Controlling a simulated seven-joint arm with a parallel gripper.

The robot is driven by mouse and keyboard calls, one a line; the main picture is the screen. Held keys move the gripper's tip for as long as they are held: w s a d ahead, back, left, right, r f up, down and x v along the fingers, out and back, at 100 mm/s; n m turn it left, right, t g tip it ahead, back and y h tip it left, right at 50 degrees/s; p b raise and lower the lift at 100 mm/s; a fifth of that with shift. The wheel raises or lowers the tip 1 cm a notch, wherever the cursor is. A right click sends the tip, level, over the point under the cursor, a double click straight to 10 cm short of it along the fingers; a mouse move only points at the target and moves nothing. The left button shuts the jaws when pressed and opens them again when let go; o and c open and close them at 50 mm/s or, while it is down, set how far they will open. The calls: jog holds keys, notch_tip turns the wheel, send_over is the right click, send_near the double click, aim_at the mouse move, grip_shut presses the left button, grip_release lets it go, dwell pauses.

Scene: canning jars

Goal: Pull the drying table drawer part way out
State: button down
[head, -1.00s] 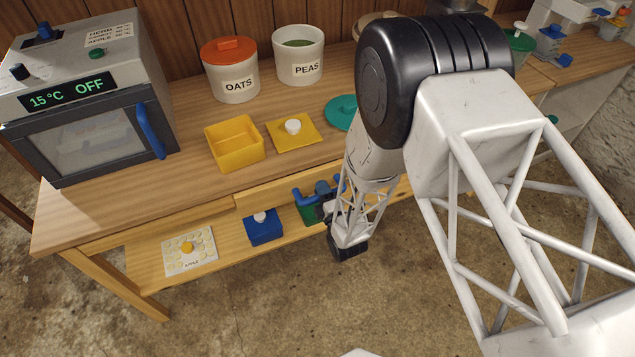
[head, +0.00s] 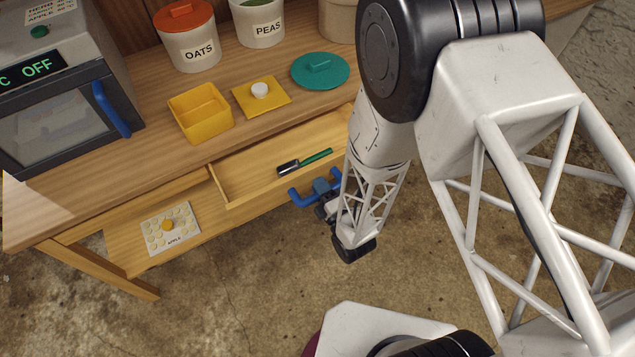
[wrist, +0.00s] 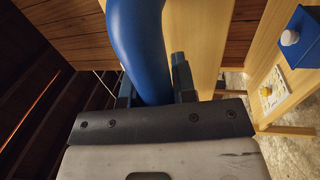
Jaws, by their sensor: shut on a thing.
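The wooden drawer (head: 248,172) of the drying table (head: 140,190) stands part way out, and its inside shows from above. Its blue curved handle (head: 299,198) is on the drawer front. My gripper (head: 322,200) is at the handle, partly covered by my own arm in the head view. In the wrist view the blue handle (wrist: 138,40) passes between the two dark fingers of my gripper (wrist: 155,88), which is shut on it. My arm hides the right end of the drawer.
A green-handled tool (head: 317,157) lies in the drawer. On the tabletop are a yellow box (head: 200,118), a yellow lid (head: 250,103), a teal lid (head: 320,70) and an oven (head: 60,95). The floor in front is clear.

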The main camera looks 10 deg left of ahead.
jog(key=c, duration=0.9)
grip_release()
jog(key=shift+v, duration=3.9)
jog(key=shift+w, duration=0.1)
